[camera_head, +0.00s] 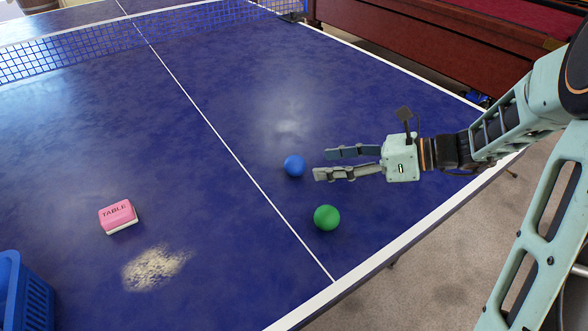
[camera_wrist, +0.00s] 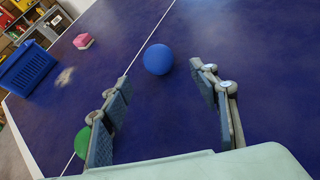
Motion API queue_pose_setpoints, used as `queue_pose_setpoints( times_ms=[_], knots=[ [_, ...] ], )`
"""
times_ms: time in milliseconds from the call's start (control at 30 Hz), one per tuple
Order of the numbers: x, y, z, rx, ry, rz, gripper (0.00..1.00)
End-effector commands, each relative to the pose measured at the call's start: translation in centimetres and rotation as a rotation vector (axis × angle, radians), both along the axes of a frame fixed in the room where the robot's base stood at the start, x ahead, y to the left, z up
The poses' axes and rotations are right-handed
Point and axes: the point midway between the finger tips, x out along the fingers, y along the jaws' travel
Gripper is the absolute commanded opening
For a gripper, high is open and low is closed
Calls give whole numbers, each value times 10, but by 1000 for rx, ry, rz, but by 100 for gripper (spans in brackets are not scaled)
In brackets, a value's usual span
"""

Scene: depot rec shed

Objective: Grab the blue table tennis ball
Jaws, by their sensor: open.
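The blue table tennis ball (camera_head: 294,166) rests on the blue table, right of the white centre line. A green ball (camera_head: 326,217) sits nearer the front edge. In the wrist view the green ball (camera_wrist: 82,142) is partly hidden behind the left finger.
A pink and white block (camera_head: 118,216) lettered "TABLE" lies at the left. A blue basket (camera_head: 28,296) stands at the lower left. A pale powdery patch (camera_head: 153,268) marks the table nearby. The net (camera_head: 90,53) crosses the far side. The table around the blue ball is mostly clear.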

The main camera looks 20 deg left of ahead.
Motion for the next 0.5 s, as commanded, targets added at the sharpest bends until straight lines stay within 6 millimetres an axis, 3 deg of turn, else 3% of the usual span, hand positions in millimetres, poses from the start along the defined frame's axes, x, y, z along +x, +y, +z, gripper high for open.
queue_pose_setpoints(
  times_ms=[267, 500],
  knots=[
    [0, 25, -11, -2, -1, 3, 55],
    [0, 58, -23, -3, -1, 3, 55]
  ],
)
